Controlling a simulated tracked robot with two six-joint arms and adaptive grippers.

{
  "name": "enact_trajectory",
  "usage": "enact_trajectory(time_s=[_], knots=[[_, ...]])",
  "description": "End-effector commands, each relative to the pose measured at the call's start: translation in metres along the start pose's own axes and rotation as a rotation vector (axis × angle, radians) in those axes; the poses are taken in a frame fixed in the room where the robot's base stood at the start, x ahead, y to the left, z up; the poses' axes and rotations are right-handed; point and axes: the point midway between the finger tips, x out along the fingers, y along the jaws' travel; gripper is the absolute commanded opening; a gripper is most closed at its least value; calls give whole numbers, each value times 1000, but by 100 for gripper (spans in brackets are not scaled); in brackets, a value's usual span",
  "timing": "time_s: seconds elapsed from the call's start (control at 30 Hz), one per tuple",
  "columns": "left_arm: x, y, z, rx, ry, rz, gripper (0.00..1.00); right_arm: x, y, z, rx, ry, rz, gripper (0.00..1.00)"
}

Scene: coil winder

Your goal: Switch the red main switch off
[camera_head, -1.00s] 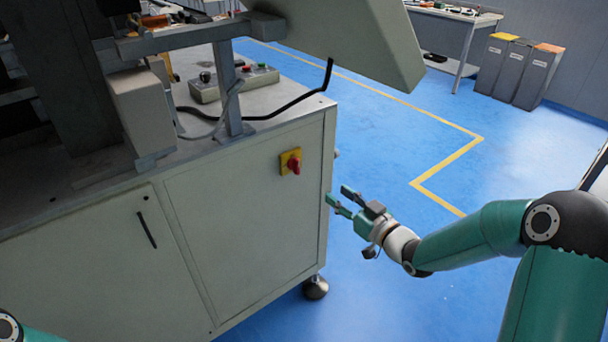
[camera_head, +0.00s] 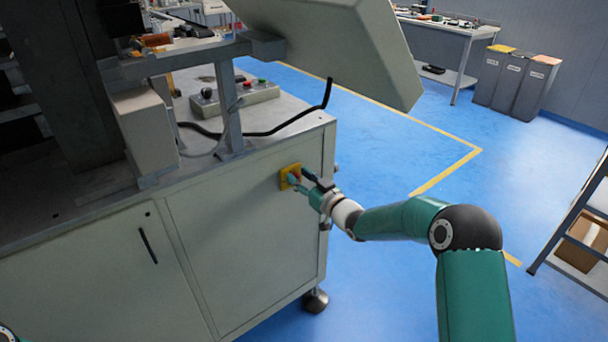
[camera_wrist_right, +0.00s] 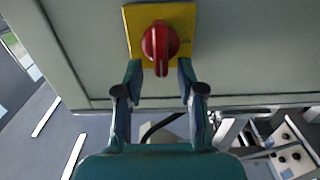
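The red main switch (camera_wrist_right: 160,42) is a red rotary knob on a yellow square plate (camera_wrist_right: 184,17), mounted on the side panel of the grey machine cabinet. In the right wrist view its handle points down the picture, toward the gripper. In the head view the yellow plate (camera_head: 286,180) shows and the knob is partly hidden by my right gripper (camera_head: 301,181). My right gripper is open, with its two fingertips (camera_wrist_right: 160,68) on either side of the knob's handle end, apart from it as far as I can see. Only a bit of my left arm shows at the lower left corner; its gripper is out of view.
The grey cabinet (camera_head: 240,240) fills the left. A control box with buttons (camera_head: 235,96) and a black cable lie on its top, below a tilted grey housing (camera_head: 340,45). A shelf with a cardboard box (camera_head: 582,243) stands at right. Blue floor is free between.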

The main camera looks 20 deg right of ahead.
Motion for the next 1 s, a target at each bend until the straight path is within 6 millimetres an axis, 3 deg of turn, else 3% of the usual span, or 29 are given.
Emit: enact_trajectory(time_s=[0.4,0.43,0.67,0.83,0.87,0.9,1.0], knots=[[-1,0,0,0,0,0,40,9,0,0,1,-1,1,39],[-1,0,0,0,0,0,40,9,0,0,1,-1,1,37],[-1,0,0,0,0,0,40,8,1,1,1,-2,2,0],[-1,0,0,0,0,0,40,8,1,3,2,-6,3,0],[0,3,2,11,-5,1,40,-1,24,3,-1,-6,14,0],[-1,0,0,-3,1,0,40,3,14,4,3,-8,8,0],[1,0,0,0,0,0,40,4,8,5,2,-10,10,0]])
